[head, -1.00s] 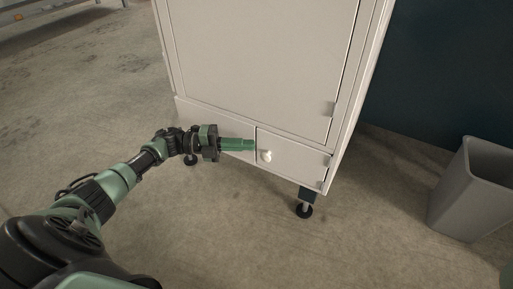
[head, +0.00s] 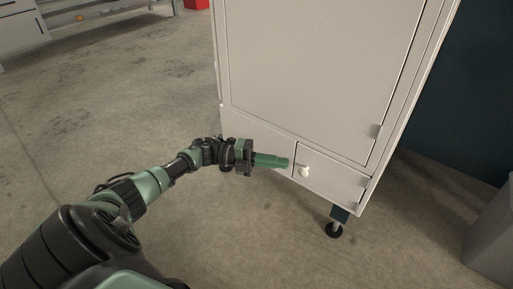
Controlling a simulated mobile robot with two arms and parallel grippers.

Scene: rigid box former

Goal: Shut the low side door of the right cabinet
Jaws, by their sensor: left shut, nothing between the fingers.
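The right cabinet (head: 310,65) is pale grey and stands on dark feet. Its low side door (head: 338,181) is a small panel at the bottom right, with a round white knob (head: 304,171) near its left edge. The door looks about flush with the cabinet face, with a thin dark line along its left edge; a small gap cannot be ruled out. My left gripper (head: 289,163) is shut and empty, its green fingers pointing right. Its tips are just left of the knob, in front of the door's left edge; I cannot tell whether they touch. My right gripper is out of view.
A large upper door (head: 315,75) on the cabinet looks closed. A dark caster foot (head: 334,230) is below the cabinet's right corner. A grey bin (head: 492,240) stands at the right edge. The concrete floor on the left is open.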

